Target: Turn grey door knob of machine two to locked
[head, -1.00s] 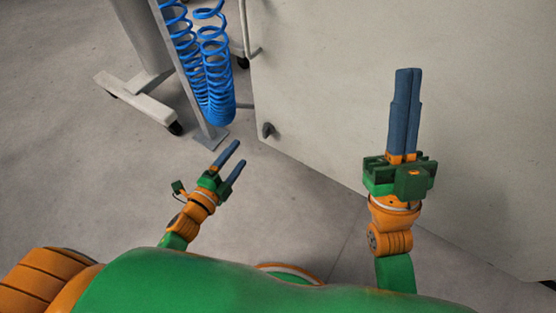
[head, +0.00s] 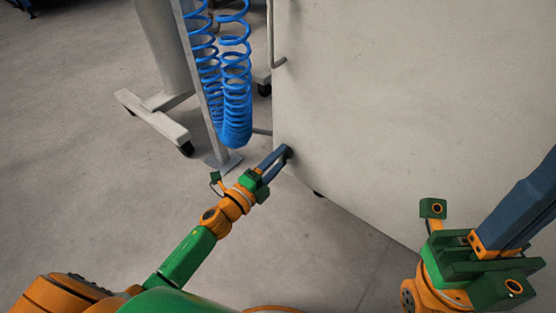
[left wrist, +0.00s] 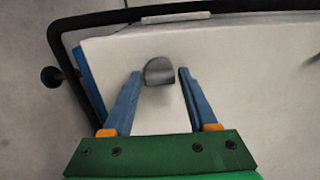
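The grey door knob (left wrist: 159,72) is a small dark-grey piece with a rounded edge on the pale machine door. In the head view the knob (head: 288,152) sits low near the door's left edge, partly hidden by my fingers. My left gripper (head: 279,159) reaches it from the lower left. In the left wrist view my left gripper (left wrist: 160,74) is open, with one blue finger on each side of the knob.
The pale machine panel (head: 410,90) fills the right side. Blue coiled hoses (head: 235,90) hang beside a grey post (head: 205,100) left of it. A wheeled stand foot (head: 155,122) is farther left. Grey floor (head: 80,180) is clear at left.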

